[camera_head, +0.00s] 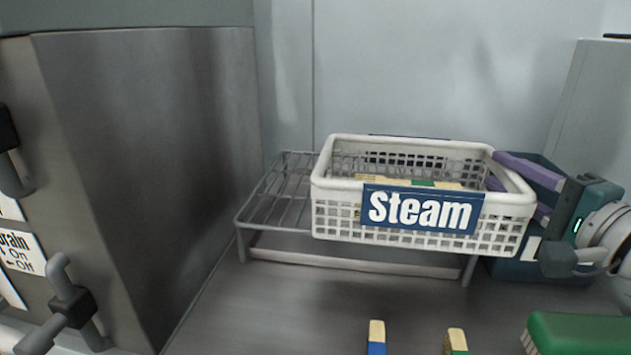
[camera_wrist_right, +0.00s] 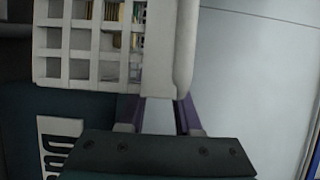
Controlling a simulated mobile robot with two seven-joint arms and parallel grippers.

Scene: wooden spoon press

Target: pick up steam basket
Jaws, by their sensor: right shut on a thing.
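The steam basket (camera_head: 335,215) is a white perforated plastic basket with a blue "Steam" label, above the wire rack in the head view. Several small wooden-coloured and green items lie inside it. My right gripper (camera_head: 522,182) comes in from the right with its purple fingers at the basket's right end wall. It is shut on that wall near the rim. In the right wrist view the fingers (camera_wrist_right: 160,116) reach to the basket's white rim (camera_wrist_right: 164,50). Whether the basket touches the rack is hard to tell. My left gripper does not show.
A wire rack (camera_head: 270,205) stands below and left of the basket. A green brush (camera_head: 580,335) and blue-and-green-handled items (camera_head: 376,338) are in front. A steel cabinet (camera_head: 150,150) stands at left.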

